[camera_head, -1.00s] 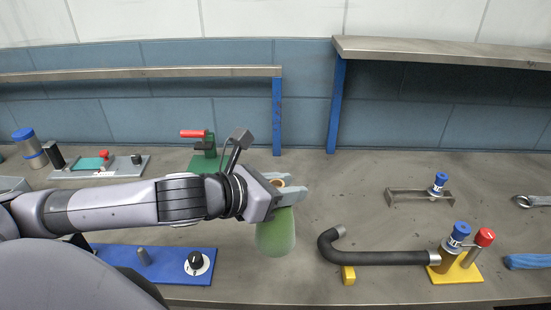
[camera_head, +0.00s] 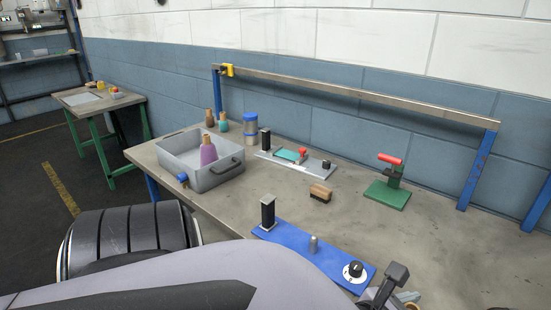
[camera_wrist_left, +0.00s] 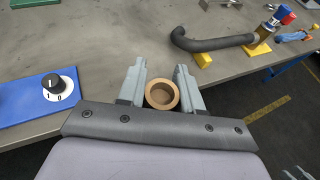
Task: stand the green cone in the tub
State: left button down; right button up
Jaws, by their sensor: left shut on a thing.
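My left gripper (camera_wrist_left: 160,74) is shut on the green cone (camera_wrist_left: 162,96). In the left wrist view only the cone's round, hollow brown top shows between the fingers; its green body is hidden. In the head view the left gripper (camera_head: 398,299) is cut off at the bottom right edge. The grey tub (camera_head: 218,177) stands at the left end of the bench, far from the gripper. A purple cone (camera_head: 208,153) with a brown tip stands upright in it.
A blue plate with a dial (camera_head: 354,271), a brush-like block (camera_head: 320,193) and a green-based clamp (camera_head: 388,188) lie between. A bent black hose (camera_wrist_left: 214,44) is right.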

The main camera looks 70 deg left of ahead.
aim_at(192, 161)
jog(key=k+j+u, duration=0.1)
jog(key=u, duration=0.2)
jog(key=j+u, duration=0.45)
jog(key=j, duration=0.2)
jog(key=k+j+u, duration=0.1)
jog(key=j, duration=0.25)
jog(key=k+j+u, duration=0.2)
jog(key=j, duration=1.8)
jog(key=i, duration=0.15)
